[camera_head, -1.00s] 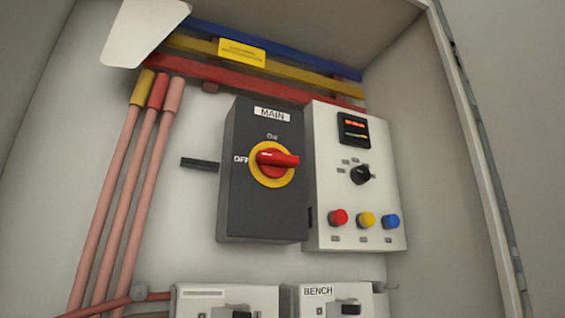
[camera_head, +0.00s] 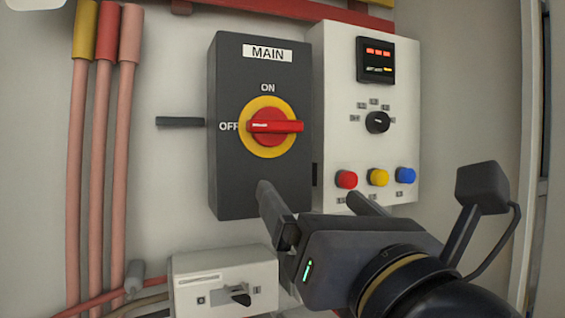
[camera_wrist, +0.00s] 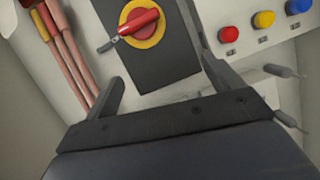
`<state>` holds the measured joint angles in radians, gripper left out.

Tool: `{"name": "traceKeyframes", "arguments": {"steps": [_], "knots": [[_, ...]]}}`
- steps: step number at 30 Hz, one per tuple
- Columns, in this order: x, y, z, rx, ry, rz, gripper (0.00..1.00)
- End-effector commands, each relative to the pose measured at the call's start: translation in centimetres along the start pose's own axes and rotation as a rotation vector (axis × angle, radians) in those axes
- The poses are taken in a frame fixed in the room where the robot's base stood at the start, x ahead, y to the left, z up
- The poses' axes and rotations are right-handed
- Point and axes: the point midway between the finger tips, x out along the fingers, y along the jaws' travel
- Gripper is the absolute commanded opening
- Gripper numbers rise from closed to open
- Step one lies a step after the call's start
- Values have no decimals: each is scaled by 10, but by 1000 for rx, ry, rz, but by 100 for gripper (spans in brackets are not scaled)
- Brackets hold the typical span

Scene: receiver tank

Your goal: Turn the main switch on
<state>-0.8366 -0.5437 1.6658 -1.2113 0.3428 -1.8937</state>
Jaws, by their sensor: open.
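The main switch is a dark box (camera_head: 232,186) labelled MAIN on the back wall. Its red handle (camera_head: 285,127) lies horizontal on a yellow ring (camera_head: 267,104), its white-marked end toward OFF at the left; ON is printed above. My gripper (camera_head: 309,192) is open and empty, below and to the right of the handle, its fingers spread apart. In the wrist view the red handle (camera_wrist: 139,22) is at the top, beyond the open fingertips of my gripper (camera_wrist: 162,70), and looks tilted there because the view is rolled. Nothing touches the handle.
A white control panel (camera_head: 340,100) with a display, a black knob and red, yellow and blue buttons stands just right of the switch. Pink cables (camera_head: 103,180) run down the left. A small white switch box (camera_head: 190,265) is below.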

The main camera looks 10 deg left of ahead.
Motion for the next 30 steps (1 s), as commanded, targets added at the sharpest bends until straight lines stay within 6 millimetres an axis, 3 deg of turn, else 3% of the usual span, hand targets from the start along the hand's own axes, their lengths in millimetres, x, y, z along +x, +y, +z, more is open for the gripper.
{"name": "traceKeyframes", "arguments": {"steps": [1,5,11,24,30], "knots": [[-2,8,22,-54,-35,27,87],[-4,16,42,-140,-81,54,87],[13,17,44,-151,-83,52,87],[84,21,48,-147,-81,53,87],[99,22,49,-146,-82,54,87]]}}
